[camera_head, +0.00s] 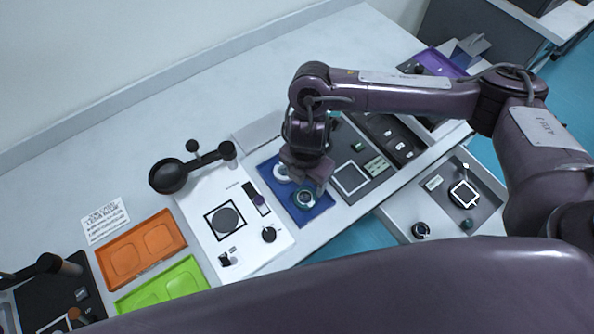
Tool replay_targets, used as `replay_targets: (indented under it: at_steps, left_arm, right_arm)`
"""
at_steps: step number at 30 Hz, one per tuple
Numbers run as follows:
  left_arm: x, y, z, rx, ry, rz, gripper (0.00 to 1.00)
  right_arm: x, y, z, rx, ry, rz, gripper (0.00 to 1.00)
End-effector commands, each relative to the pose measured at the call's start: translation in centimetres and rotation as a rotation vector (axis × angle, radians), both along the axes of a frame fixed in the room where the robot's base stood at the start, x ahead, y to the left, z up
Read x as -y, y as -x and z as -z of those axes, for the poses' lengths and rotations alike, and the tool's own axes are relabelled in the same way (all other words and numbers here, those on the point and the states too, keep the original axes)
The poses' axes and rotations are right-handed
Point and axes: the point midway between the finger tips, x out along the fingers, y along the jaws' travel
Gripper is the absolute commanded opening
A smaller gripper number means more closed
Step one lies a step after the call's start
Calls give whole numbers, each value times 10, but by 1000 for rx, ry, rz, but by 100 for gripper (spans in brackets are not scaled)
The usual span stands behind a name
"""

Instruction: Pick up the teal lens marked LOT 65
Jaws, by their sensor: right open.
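A round lens with a teal centre and dark rim (304,198) lies on the blue mat (322,208) in the middle of the head view. Its lot mark is too small to read. A second, paler round piece (281,174) lies on the same mat, up and to the left, partly hidden by my right gripper. My right gripper (308,180) points down over the mat, just above the teal-centred lens in the picture. It is open, and no object shows between its fingers. I cannot tell whether it touches the lens. My left gripper is out of view.
A white board (252,222) with a black-framed square and dark parts lies left of the mat. Orange (140,248) and green (162,290) trays are farther left. A grey panel (372,163) is at right. An open drawer (405,226) with small parts sits below right.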

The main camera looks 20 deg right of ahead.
Motion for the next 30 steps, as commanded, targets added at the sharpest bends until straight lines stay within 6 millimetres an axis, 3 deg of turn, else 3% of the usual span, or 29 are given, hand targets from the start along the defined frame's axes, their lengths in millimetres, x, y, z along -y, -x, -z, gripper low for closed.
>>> replay_targets:
  at_steps: [11, 19, 29, 30]
  left_arm:
    - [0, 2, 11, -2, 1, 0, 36]
    - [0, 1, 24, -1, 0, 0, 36]
    - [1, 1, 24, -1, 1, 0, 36]
    - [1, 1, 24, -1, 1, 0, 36]
  right_arm:
    - [-1, 1, 36, -6, -1, 1, 64]
    - [-2, 0, 74, -3, -1, 1, 64]
    - [-2, -1, 78, 1, -1, -2, 64]
    - [-2, -1, 78, 1, -1, -1, 59]
